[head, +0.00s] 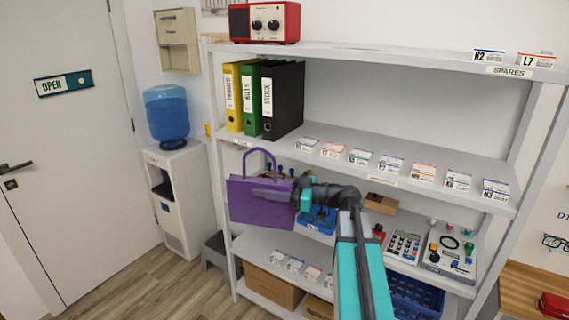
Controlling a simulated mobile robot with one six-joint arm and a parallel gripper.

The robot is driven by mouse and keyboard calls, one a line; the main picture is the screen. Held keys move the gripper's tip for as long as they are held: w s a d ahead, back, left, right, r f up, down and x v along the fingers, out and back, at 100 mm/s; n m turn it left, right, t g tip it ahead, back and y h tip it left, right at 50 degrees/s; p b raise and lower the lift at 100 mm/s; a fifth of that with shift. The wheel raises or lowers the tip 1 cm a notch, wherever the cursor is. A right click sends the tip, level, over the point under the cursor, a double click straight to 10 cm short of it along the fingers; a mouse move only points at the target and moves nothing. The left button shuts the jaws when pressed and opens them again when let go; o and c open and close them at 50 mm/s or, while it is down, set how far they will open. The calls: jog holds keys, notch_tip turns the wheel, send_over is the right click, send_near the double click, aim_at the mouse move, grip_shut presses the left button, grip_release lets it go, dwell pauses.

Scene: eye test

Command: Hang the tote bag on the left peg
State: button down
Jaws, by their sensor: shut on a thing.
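The purple tote bag (250,212) hangs upright in front of the left part of the shelf unit, with its handle arched above it. My gripper (272,193) reaches in from the right and is shut on the bag at its upper right part. The exact grip point is dark and hard to make out. The bag looks clear of the floor; I cannot tell whether it touches the shelf. I cannot make out a left peg in this view.
A white shelf unit (400,150) fills the middle and right. A water cooler (180,195) and door (70,150) stand left. Floor at lower left is free.

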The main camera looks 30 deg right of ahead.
jog(key=s+a+f, duration=0.1)
jog(key=a+f, duration=0.5)
jog(key=f, duration=0.3)
jog(key=s+a+f+g+b, duration=0.1)
jog(key=s+a+f, duration=0.1)
jog(key=a+f, duration=0.5)
jog(key=shift+s+a+f+n+y, duration=0.2)
jog(key=shift+a+f+n+y, duration=0.15)
jog(key=shift+f, duration=0.55)
